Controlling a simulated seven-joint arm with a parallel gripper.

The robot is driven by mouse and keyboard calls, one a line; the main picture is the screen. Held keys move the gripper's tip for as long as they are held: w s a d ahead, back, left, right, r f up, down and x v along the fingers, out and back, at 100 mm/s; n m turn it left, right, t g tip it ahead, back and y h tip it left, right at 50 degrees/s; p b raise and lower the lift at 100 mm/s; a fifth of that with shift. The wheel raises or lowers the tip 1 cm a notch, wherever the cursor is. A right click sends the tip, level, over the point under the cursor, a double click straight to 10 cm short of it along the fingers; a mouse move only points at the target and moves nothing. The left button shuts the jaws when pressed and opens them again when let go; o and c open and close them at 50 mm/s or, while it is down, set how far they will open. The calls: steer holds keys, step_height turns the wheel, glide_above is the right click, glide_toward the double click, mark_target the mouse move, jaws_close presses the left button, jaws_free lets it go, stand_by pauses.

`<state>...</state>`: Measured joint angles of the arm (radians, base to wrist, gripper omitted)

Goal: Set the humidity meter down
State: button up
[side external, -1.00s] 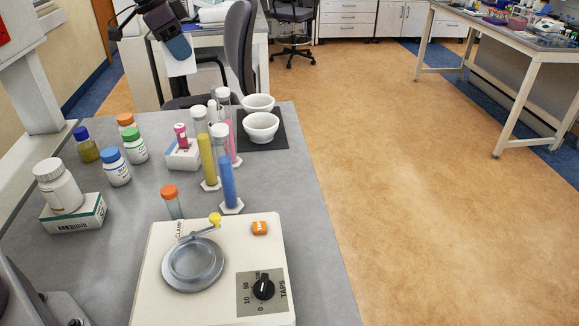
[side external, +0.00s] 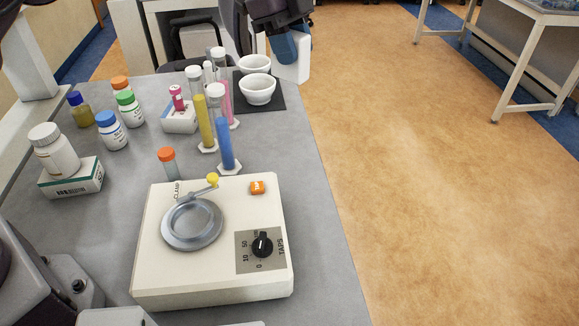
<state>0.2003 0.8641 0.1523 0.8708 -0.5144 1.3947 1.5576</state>
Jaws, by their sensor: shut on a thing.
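My gripper (side external: 284,48) is at the top of the side external view, pointing down, with a blue part at its fingers. It is shut on the white humidity meter (side external: 297,66), a plain white block shape here. The blue finger covers part of the meter's left side. The meter appears just right of the black mat (side external: 273,103) and the two white mortars, overlapping the floor in the picture. Its height and distance from the bench cannot be told exactly.
The grey bench (side external: 315,215) carries a tablet tapping device (side external: 205,262), white mortars (side external: 257,89), blue (side external: 225,150) and yellow cylinders, and several bottles (side external: 131,110). A white jar (side external: 54,150) stands on a box. Bare bench lies along the right edge.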

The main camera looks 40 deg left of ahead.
step_height(320, 180, down, 25)
steer(key=shift+r, duration=0.1)
stand_by(0.3)
steer(key=o, duration=0.9)
